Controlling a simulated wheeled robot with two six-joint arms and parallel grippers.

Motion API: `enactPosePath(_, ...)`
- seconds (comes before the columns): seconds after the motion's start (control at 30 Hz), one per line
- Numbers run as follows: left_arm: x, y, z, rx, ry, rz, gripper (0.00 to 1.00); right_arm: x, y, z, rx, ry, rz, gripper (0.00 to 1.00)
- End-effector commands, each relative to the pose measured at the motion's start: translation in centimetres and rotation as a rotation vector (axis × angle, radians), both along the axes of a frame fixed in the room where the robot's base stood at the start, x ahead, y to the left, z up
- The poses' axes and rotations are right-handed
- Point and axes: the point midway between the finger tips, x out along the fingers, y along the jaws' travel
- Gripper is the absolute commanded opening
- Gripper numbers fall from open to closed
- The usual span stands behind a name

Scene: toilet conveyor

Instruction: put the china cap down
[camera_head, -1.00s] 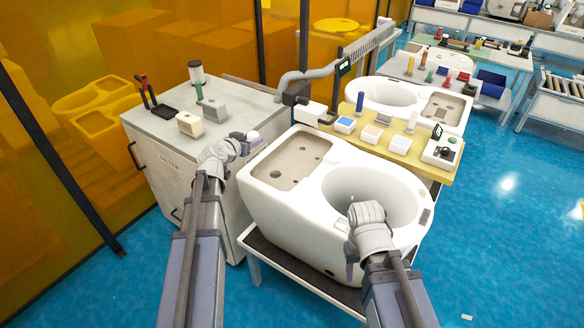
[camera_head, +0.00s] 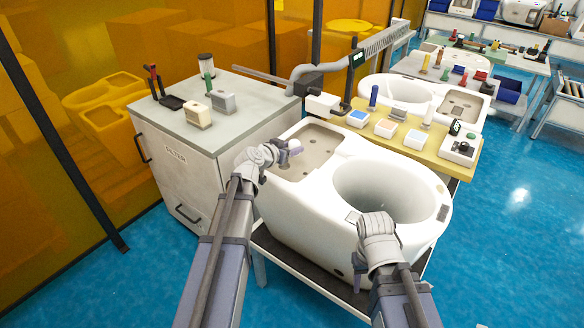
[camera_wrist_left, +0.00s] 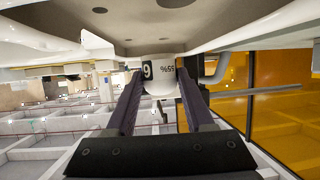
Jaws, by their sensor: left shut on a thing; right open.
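My left gripper (camera_head: 287,152) is shut on the china cap, a small white rounded piece (camera_head: 295,147). It holds the cap over the left part of the recessed tank deck (camera_head: 318,143) of the white toilet (camera_head: 290,195). In the left wrist view the white cap (camera_wrist_left: 158,72) sits between the two dark fingers and bears dark printed marks. The recess with its holes (camera_wrist_left: 98,10) shows close to it; I cannot tell whether they touch. My right gripper (camera_head: 358,275) is open at the toilet's front side, below the bowl (camera_head: 375,190); its fingertips are mostly hidden.
A grey cabinet (camera_head: 185,165) with small tools on top stands at the left. A yellow board (camera_head: 420,139) with several small boxes lies behind the toilet. A grey pipe and a dark post (camera_head: 351,75) rise behind the recess. Blue floor lies free at the right.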

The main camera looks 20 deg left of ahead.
Motion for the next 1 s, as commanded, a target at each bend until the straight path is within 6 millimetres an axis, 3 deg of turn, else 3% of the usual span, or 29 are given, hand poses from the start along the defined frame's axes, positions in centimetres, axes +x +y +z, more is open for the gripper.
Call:
enactPosePath(0.03,0.0,0.0,-1.1,0.000,0.000,0.000,0.00,0.0,0.0,-1.1,0.000,0.000,0.000,0.50)
enactPosePath(0.33,0.0,0.0,-1.7,0.000,0.000,0.000,0.00,0.0,0.0,-1.7,0.000,0.000,0.000,0.50)
enactPosePath(0.63,0.0,0.0,-5.0,0.000,0.000,0.000,0.00,0.0,0.0,-5.0,0.000,0.000,0.000,0.50)
enactPosePath(1.0,0.0,0.0,-5.0,0.000,0.000,0.000,0.00,0.0,0.0,-5.1,0.000,0.000,0.000,0.50)
